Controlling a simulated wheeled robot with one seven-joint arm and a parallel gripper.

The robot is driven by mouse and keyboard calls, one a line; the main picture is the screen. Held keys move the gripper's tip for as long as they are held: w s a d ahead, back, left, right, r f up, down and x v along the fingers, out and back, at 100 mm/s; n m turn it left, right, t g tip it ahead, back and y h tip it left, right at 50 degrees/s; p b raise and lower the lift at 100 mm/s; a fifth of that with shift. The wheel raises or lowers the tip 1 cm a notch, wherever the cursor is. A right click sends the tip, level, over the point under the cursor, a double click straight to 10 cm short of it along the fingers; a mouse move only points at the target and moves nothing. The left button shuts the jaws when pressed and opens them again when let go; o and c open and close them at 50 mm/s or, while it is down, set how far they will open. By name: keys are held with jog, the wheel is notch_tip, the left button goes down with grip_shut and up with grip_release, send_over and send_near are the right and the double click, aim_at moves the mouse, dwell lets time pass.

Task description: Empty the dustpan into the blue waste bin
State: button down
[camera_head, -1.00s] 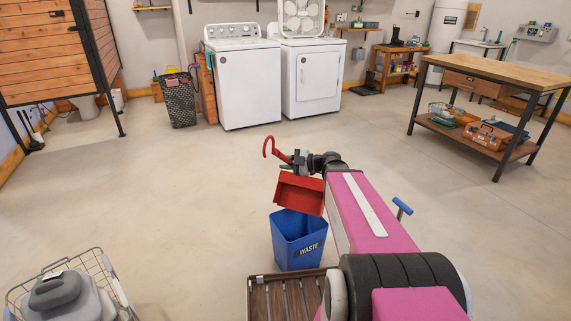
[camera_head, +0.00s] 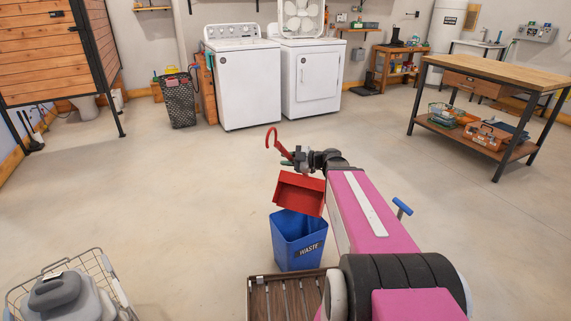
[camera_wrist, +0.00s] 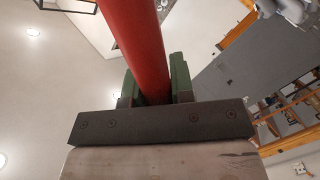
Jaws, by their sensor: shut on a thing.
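The red dustpan (camera_head: 298,194) hangs tilted steeply, pan downward, over the blue waste bin (camera_head: 299,243), which is marked WASTE and stands upright on the floor. The pan's lower edge overlaps the bin's rim in the head view; I cannot tell whether they touch. My gripper (camera_head: 289,160) is shut on the dustpan's red handle, whose hooked end rises above it. In the wrist view the green fingers (camera_wrist: 157,85) sit on both sides of the red handle (camera_wrist: 135,40). The bin's inside and any dirt in the pan are hidden.
A brown slatted tray or crate (camera_head: 262,298) is on the floor in front of the bin. A wire basket (camera_head: 105,280) with a grey container is at lower left. A workbench (camera_head: 492,70) stands at right. Open floor lies left and behind the bin.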

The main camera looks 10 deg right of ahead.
jog(key=w+d+r+m+y, duration=0.1)
jog(key=w+d+r+m, duration=0.3)
jog(key=w+r, duration=0.3)
jog(key=w+d+r+m+y, duration=0.1)
jog(key=w+d+r+m, duration=0.3)
jog(key=w+d+r, duration=0.3)
jog(key=shift+w+d+r+g, duration=0.25)
jog(key=shift+w+r, duration=0.45)
jog(key=shift+w, duration=2.1)
jog(key=shift+a, duration=0.15)
